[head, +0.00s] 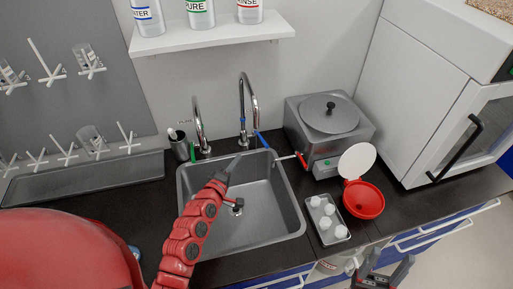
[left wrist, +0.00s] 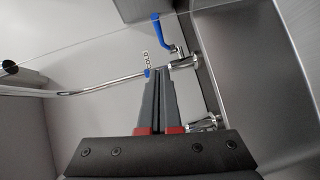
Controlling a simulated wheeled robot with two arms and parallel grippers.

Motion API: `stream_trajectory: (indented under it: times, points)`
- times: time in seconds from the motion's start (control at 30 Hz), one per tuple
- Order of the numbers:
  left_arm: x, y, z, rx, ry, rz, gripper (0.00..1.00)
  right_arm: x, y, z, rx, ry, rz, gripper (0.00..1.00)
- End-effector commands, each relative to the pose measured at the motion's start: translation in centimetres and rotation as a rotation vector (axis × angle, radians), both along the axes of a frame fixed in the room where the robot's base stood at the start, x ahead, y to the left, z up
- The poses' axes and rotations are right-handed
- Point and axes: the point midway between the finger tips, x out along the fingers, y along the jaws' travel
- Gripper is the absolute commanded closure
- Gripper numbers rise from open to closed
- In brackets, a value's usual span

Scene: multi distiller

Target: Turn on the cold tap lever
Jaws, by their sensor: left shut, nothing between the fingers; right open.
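The cold tap (head: 243,110) is a tall chrome gooseneck behind the sink, with a blue lever (head: 263,140) at its base. In the left wrist view the blue lever (left wrist: 161,32) stands beside a chrome valve body, just beyond my fingertips, with a COLD label near it. My left gripper (head: 239,160) reaches over the sink from the front. Its fingers are shut and empty, and the left wrist view shows the tips (left wrist: 158,70) close to the chrome pipe and short of the lever. Contact cannot be told. My right gripper (head: 382,272) is open at the bottom edge, away from the tap.
A second tap (head: 199,128) with a green lever stands left of the cold tap. The sink basin (head: 265,215) is empty under my left arm.

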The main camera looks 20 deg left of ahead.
Motion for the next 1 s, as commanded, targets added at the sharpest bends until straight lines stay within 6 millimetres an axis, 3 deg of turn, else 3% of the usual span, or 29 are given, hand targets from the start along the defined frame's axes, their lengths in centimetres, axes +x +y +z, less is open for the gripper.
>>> stream_trajectory:
  times: [0.17,0.43,0.7,1.0]
  points:
    - [3.3,-0.4,-0.2,0.0,-0.001,-0.002,1.0,0.0,0.0,0.8,0.0,0.0,0.0,0.4]
    - [8.4,-0.6,-1.3,0.0,-0.001,0.001,1.0,0.0,0.0,-0.4,0.0,0.0,0.0,0.4]
    - [10.4,-3.2,-1.8,-0.001,-0.001,0.001,1.0,0.0,0.0,0.5,0.0,0.0,0.0,0.4]
    - [10.7,-3.6,-1.9,-0.001,-0.002,0.001,1.0,0.0,0.0,0.5,0.0,0.0,0.0,0.4]
